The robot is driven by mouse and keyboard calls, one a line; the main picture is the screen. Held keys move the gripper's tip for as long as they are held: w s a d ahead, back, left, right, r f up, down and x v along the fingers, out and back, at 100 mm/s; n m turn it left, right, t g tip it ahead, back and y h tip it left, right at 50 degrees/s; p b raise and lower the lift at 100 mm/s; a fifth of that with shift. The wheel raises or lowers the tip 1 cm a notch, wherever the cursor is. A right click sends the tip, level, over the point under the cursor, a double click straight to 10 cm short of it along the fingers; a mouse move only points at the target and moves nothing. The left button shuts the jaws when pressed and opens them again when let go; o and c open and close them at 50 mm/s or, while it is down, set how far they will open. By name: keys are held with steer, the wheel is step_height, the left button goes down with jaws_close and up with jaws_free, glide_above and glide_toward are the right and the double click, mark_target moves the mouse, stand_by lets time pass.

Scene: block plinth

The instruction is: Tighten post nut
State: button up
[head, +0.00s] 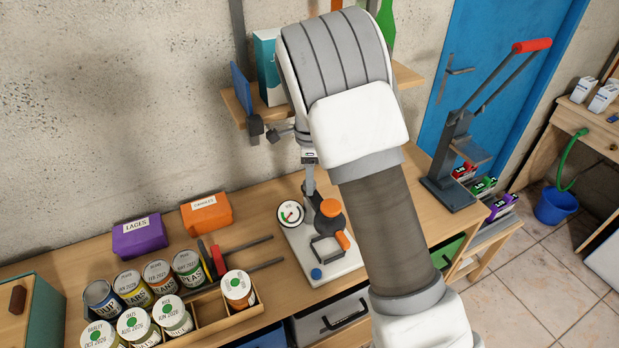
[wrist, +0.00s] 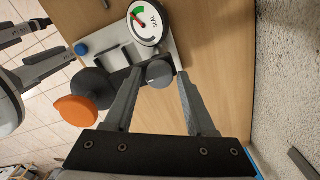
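The fixture is a white base plate (head: 335,268), also in the wrist view (wrist: 103,43). It bears a round dial gauge (head: 290,213) with a green and red face, also in the wrist view (wrist: 148,22). A round grey knob-like piece (wrist: 159,73), which looks like the post nut, shows in the wrist view. My gripper (wrist: 159,76) is open, its two fingers apart on either side of this piece; I cannot tell whether they touch it. In the head view my gripper (head: 310,183) comes down over the fixture, and its fingertips are hard to make out.
On the fixture are a dark part with an orange top (head: 330,208) and a blue knob (head: 316,273). Cans (head: 188,265), a purple box (head: 140,236) and an orange box (head: 206,214) stand left. A lever press (head: 455,165) stands right. A shelf (head: 235,105) hangs behind.

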steer(key=shift+o, duration=0.9)
